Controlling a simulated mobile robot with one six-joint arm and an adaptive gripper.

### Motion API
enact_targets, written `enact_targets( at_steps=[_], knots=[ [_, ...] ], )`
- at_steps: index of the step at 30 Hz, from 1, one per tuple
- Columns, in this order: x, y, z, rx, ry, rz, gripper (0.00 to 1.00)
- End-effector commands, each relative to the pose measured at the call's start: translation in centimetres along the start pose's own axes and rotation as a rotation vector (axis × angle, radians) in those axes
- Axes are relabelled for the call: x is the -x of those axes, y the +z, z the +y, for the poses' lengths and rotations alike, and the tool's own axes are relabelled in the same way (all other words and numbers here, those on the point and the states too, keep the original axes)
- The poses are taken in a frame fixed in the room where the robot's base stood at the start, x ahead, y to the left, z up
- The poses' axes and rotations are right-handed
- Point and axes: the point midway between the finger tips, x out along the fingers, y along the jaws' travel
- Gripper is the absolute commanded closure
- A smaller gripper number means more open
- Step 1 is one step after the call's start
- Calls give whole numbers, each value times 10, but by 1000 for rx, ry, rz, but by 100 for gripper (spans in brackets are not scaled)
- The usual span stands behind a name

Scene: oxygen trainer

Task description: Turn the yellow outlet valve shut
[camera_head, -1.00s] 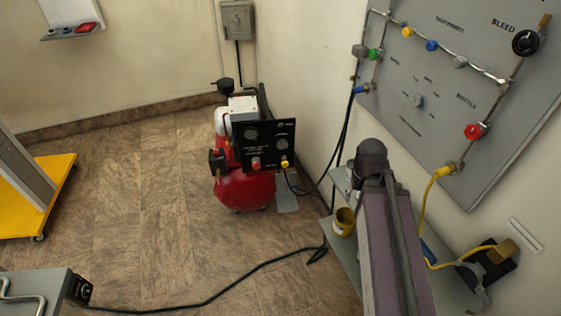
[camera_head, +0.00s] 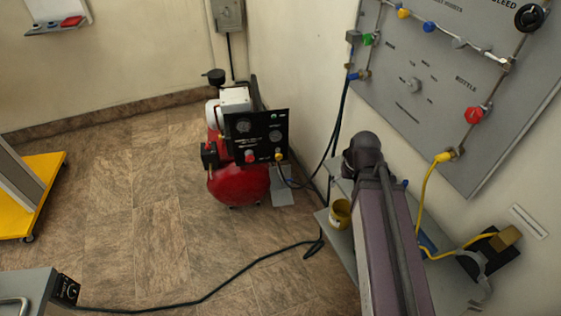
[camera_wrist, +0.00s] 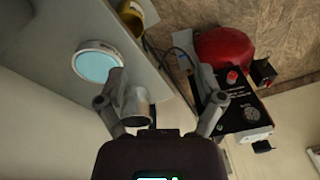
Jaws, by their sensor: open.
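Two yellow knobs show in the head view, and I cannot tell from the lettering which is the outlet valve. One yellow knob (camera_head: 278,156) is on the black front panel (camera_head: 257,135) of the red compressor, right of a red knob (camera_head: 250,156). The other yellow knob (camera_head: 404,13) is on the pipe of the grey wall board (camera_head: 440,120). My gripper (camera_wrist: 163,88) is open in the wrist view, with the compressor panel (camera_wrist: 240,110) beyond its right finger. No yellow knob is clear there. The head view does not show my fingers.
A grey shelf (camera_head: 350,262) with a yellow cup (camera_head: 340,213) runs beneath the wall board. In the wrist view, the shelf holds a round pale-blue-faced object (camera_wrist: 97,65). A dark hose (camera_head: 210,297) crosses the floor.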

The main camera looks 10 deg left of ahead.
Motion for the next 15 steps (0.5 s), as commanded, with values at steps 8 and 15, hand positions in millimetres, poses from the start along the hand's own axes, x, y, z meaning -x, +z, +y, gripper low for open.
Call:
enact_targets(
  at_steps=[8,15],
  knots=[
    [-62,-38,-35,129,-133,173,13],
    [-100,-70,-67,222,-234,339,13]
  ],
)
